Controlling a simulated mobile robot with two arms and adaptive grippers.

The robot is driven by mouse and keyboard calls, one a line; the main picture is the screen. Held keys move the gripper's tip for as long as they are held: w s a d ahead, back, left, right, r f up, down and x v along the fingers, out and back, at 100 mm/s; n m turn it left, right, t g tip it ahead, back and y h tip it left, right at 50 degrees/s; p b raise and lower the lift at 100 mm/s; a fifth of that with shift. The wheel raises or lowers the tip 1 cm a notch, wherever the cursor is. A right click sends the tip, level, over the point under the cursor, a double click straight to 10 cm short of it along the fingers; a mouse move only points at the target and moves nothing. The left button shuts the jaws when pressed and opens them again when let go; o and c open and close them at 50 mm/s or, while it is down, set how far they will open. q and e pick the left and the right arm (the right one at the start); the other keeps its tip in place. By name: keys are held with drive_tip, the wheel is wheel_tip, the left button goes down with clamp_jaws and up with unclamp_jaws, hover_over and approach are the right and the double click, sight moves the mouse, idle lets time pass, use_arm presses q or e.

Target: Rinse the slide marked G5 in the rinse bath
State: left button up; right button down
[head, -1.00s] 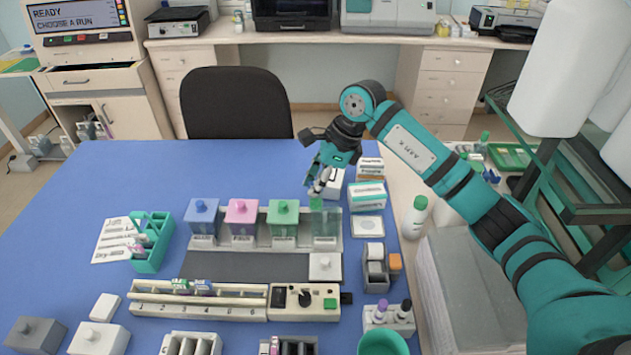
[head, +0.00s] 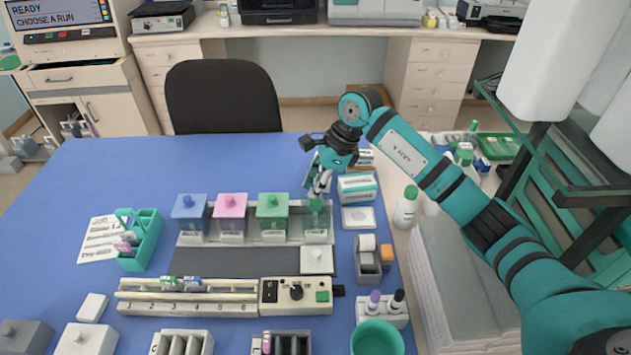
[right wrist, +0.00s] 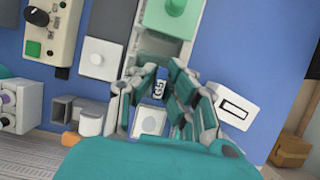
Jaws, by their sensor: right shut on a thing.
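The clear rinse bath (head: 318,232) is the rightmost jar in the row of staining jars, and it stands uncovered. My right gripper (head: 317,195) is directly over it, pointing down, and is shut on the slide marked G5. In the right wrist view, the slide's G5 label (right wrist: 158,89) shows between the fingers of the right gripper (right wrist: 160,98). How deep the slide's lower part sits in the bath is hidden. My left gripper is not in view.
Blue (head: 190,212), pink (head: 231,211) and green (head: 273,211) lidded jars stand left of the bath. A white lid (head: 316,261) lies in front. Boxes (head: 357,189) and a white square dish (head: 358,218) are close on the right. A slide rack (head: 190,305) lies nearer.

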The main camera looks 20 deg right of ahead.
sight(315, 211)
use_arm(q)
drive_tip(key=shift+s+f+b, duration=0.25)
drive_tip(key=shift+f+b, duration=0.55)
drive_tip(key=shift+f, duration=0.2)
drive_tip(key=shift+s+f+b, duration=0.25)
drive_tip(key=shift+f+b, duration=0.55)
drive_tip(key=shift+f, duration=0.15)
use_arm(e)
drive_tip(key=shift+f, duration=2.2)
drive_tip(key=shift+r+p, duration=2.35)
drive_tip(key=shift+r, duration=2.5)
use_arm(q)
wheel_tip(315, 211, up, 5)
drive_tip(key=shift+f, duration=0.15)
